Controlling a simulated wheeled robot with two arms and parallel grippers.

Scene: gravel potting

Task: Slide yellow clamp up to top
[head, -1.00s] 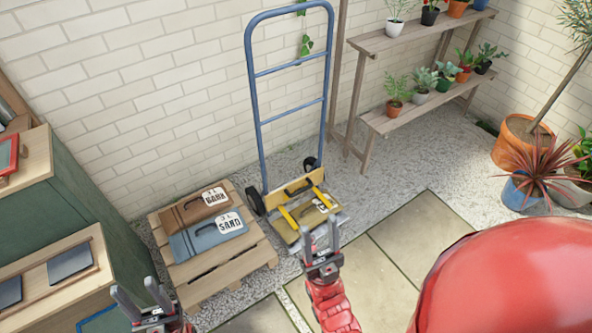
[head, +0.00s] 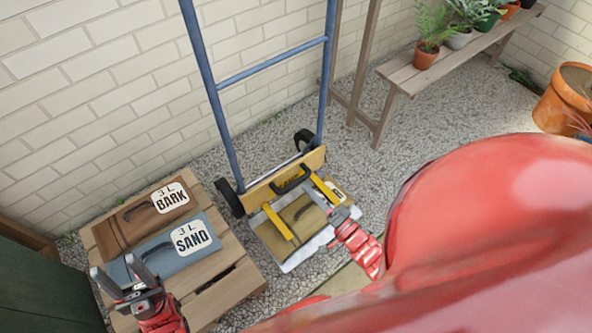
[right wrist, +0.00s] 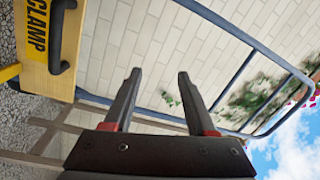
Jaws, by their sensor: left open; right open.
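The yellow clamp (head: 288,182) is a wooden crossboard with yellow arms and a black handle, low on the blue hand truck (head: 222,125). Its arms reach over a tan bag (head: 300,215) on the truck's plate. In the right wrist view the clamp board (right wrist: 48,60), with its CLAMP label and black handle, is at upper left, outside the fingers. My right gripper (head: 340,208) appears over the bag's right side, open; in the wrist view (right wrist: 159,74) nothing is between its fingers. My left gripper (head: 116,268) is open and empty above the pallet's front left.
A wooden pallet (head: 222,292) at left carries a bark bag (head: 122,228) and a sand bag (head: 165,262). A plant bench (head: 415,78) stands at upper right. A brick wall is behind the truck. Gravel (head: 385,165) lies clear to its right.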

